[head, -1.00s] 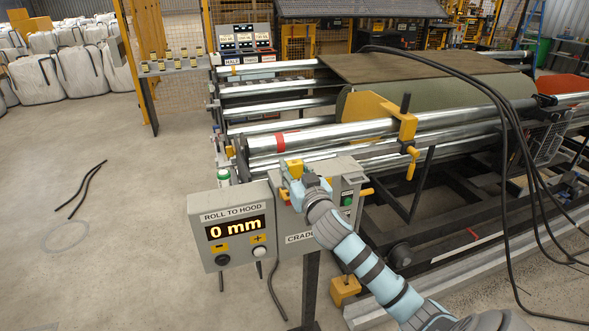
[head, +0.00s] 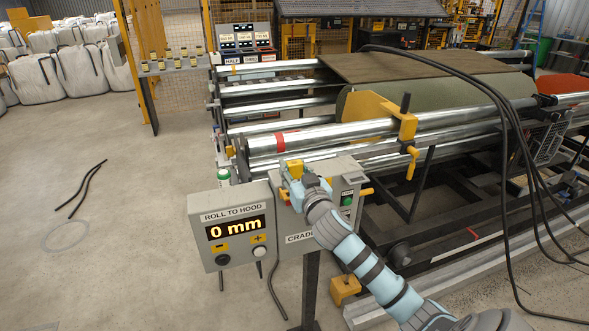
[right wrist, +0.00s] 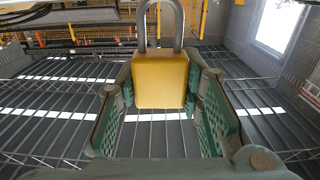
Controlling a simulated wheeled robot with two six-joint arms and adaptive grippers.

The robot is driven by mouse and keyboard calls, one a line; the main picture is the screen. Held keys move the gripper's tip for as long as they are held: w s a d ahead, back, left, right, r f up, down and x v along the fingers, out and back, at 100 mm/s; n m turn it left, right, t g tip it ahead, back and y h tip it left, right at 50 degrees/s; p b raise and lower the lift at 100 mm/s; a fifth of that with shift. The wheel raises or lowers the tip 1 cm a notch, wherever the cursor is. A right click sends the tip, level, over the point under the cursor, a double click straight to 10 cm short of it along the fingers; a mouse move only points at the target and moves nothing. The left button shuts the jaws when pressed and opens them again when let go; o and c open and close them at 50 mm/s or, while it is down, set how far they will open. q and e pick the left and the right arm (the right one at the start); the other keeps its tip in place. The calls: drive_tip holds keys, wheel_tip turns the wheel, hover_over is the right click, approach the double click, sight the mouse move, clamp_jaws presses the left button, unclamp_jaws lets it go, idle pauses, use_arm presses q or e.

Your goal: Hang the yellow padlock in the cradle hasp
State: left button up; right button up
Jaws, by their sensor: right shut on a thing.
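The yellow padlock (right wrist: 161,80) is held between the green-padded fingers of my right gripper (right wrist: 161,98) in the right wrist view. Its grey shackle points toward the top of that picture, and the shackle's upper end is cut off. In the head view my right gripper (head: 297,178) is over the grey cradle control box (head: 288,220), and the padlock (head: 294,166) shows as a small yellow piece at its tip. I cannot make out the hasp, and the arm covers much of the box front. My left gripper is not in view.
A grey "ROLL TO HOOD" panel (head: 233,226) reading 0 mm stands left of my arm. Steel rollers (head: 320,138) and a yellow clamp (head: 407,125) are behind it. Black hoses (head: 503,130) hang on the right. The floor at left is mostly clear.

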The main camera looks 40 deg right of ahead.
drive_tip(key=shift+f, duration=0.15)
drive_tip(key=shift+f+b, duration=0.3)
drive_tip(key=shift+b, duration=0.1)
drive_tip(key=shift+f+b, duration=1.75)
drive_tip(key=shift+f, duration=0.35)
drive_tip(key=o, duration=1.3)
drive_tip(key=v, duration=1.2)
